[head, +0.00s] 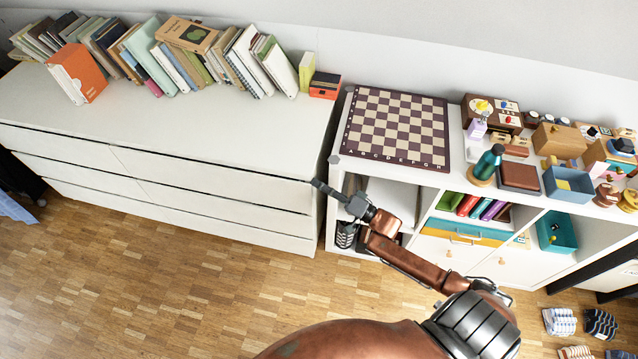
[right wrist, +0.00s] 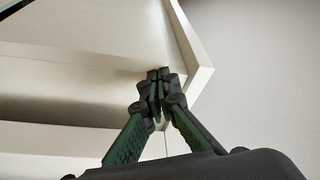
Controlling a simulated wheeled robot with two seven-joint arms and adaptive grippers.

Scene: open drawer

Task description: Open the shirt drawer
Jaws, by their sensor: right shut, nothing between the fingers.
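A white dresser (head: 190,122) stands at the left in the head view, with wide handleless drawer fronts, among them the upper right drawer (head: 215,180) and the drawer below it (head: 220,210). Nothing visible marks which is the shirt drawer. Dark gaps run along the fronts' upper edges. My right gripper (head: 318,184) is at the dresser's right front corner. In the right wrist view its fingers (right wrist: 158,76) are shut and empty, close to a white drawer front (right wrist: 70,95) near its side edge; contact cannot be told. My left gripper is not in view.
Books (head: 175,55) line the dresser's back. A white shelf unit (head: 350,172) stands to the right across a narrow gap, bearing a chessboard (head: 397,128) and small boxes. Wooden floor (head: 150,270) in front of the dresser is clear. Shoes (head: 600,323) lie at lower right.

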